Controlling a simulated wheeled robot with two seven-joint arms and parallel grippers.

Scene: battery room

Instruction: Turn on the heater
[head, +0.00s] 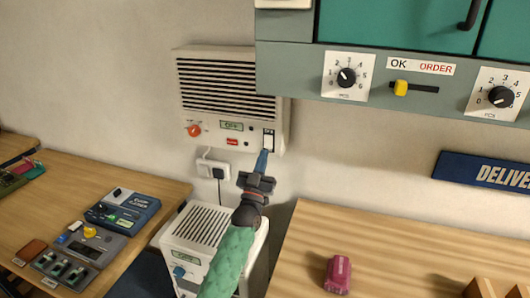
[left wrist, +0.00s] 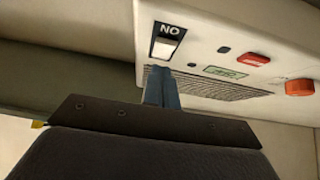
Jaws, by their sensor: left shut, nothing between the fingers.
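The heater (head: 228,75) appears to be the cream vented unit on the wall, with an orange knob (head: 194,130), a small green display (head: 231,126), a red button (head: 232,142) and a rocker switch (head: 268,141) at its lower right. In the left wrist view the switch (left wrist: 163,46) is white in a black plate, its lettering upside down. My left gripper (head: 262,158) is shut and empty, its blue fingertips (left wrist: 163,80) just below the switch. I cannot tell whether they touch the heater. My right gripper is not in view.
A white plug (head: 213,169) sits in a wall socket under the heater. A similar vented unit (head: 205,225) with a blue knob stands below. A grey cabinet (head: 300,75) with dials is at upper right. Wooden tables stand left and right; a pink object (head: 338,274) lies on the right one (head: 400,250).

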